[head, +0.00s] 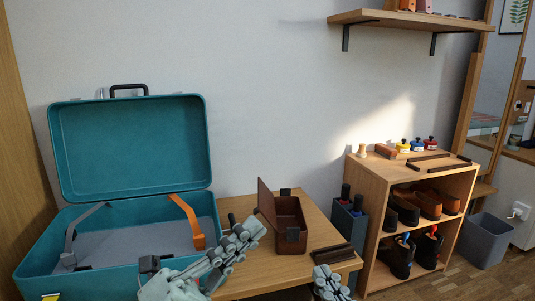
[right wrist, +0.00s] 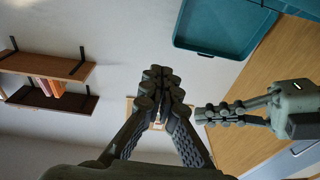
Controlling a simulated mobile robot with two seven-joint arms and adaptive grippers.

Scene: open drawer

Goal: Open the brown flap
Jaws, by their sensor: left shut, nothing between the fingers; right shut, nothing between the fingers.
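A small brown box (head: 288,213) stands on the wooden table, with a brown flap (head: 266,199) raised steeply at its left side. Dark fittings sit at the box's back and front. My left gripper (head: 245,232) is shut and empty, just left of and in front of the box. Whether it touches the box is hard to tell. My right gripper (head: 327,274) is shut and empty, low at the table's front right corner. In the right wrist view its closed fingers (right wrist: 161,78) fill the middle, and my left gripper (right wrist: 222,113) shows to the right.
An open teal suitcase (head: 125,149) stands left of the table (head: 238,205). A dark brown bar (head: 332,253) lies at the table's front right. A dark holder (head: 350,222) and a wooden shoe shelf (head: 372,185) stand to the right. A wall shelf (head: 395,19) hangs above.

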